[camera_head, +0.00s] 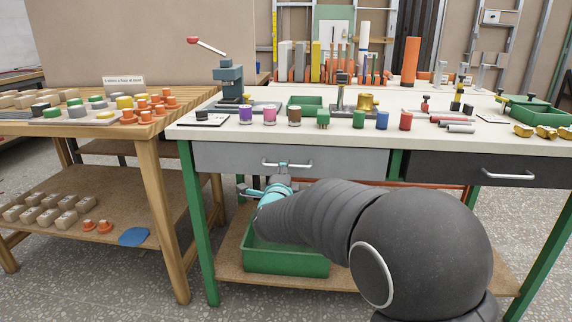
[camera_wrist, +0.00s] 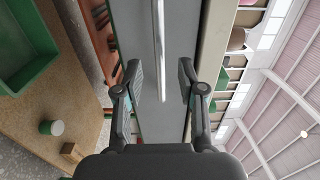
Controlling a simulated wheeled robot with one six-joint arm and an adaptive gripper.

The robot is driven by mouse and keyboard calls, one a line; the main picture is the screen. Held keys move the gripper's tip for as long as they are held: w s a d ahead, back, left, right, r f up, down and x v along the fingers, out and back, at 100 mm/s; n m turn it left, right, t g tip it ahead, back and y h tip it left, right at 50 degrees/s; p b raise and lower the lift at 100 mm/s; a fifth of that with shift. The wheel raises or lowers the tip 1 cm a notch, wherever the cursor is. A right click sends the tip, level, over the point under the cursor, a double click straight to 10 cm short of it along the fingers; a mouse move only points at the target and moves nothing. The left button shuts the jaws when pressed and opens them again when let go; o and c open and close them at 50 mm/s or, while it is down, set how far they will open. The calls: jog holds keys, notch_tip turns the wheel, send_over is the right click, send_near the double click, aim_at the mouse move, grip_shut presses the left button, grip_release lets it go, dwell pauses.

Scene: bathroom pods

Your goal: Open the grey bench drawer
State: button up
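The grey bench drawer (camera_head: 230,158) is under the left part of the white bench top, its front looking flush with the bench. Its silver bar handle (camera_head: 301,164) is at the middle of the front. My gripper (camera_head: 278,172) is just in front of and below the handle, partly hidden by my arm. In the wrist view, my gripper (camera_wrist: 160,74) is open, with the handle (camera_wrist: 160,40) running between its two fingers and the grey drawer front (camera_wrist: 176,30) behind. The fingers stand apart from the handle on both sides.
A dark drawer (camera_head: 440,170) with its own handle is to the right. A green bin (camera_head: 285,260) stands on the lower shelf. Cups, a press (camera_head: 229,80) and tools crowd the white bench top (camera_head: 345,140). A wooden table (camera_head: 140,128) stands close on the left.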

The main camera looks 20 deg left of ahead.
jog(key=shift+x, duration=2)
grip_shut()
